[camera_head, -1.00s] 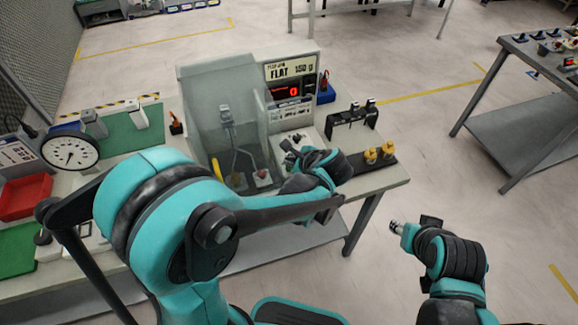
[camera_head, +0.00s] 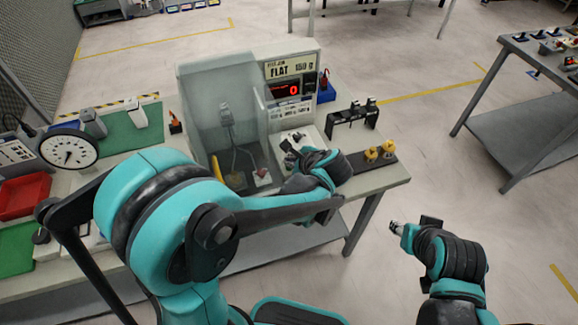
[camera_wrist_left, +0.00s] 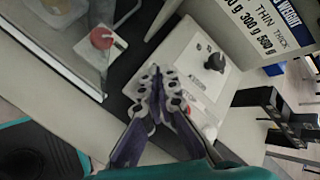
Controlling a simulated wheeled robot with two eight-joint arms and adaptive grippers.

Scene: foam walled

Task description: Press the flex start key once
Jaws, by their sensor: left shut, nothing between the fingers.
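A pale control panel (camera_wrist_left: 195,75) with a black knob (camera_wrist_left: 215,62) and small printed labels lies below my left gripper (camera_wrist_left: 157,85) in the left wrist view. The gripper's fingers are together and empty, with their tips over the panel. A reddish round part (camera_wrist_left: 210,131) shows partly behind the fingers; I cannot tell whether it is the flex start key. Another red button (camera_wrist_left: 102,38) sits on a white plate behind the clear screen. In the head view the left gripper (camera_head: 290,152) is beside the panel. My right gripper (camera_head: 396,228) hangs apart from the bench; its jaws are too small to judge.
The clear screen (camera_head: 215,110) stands left of the panel. The display (camera_head: 290,90) behind it shows a red 0. A black rack (camera_head: 352,115) and brass weights (camera_head: 380,152) stand to the right.

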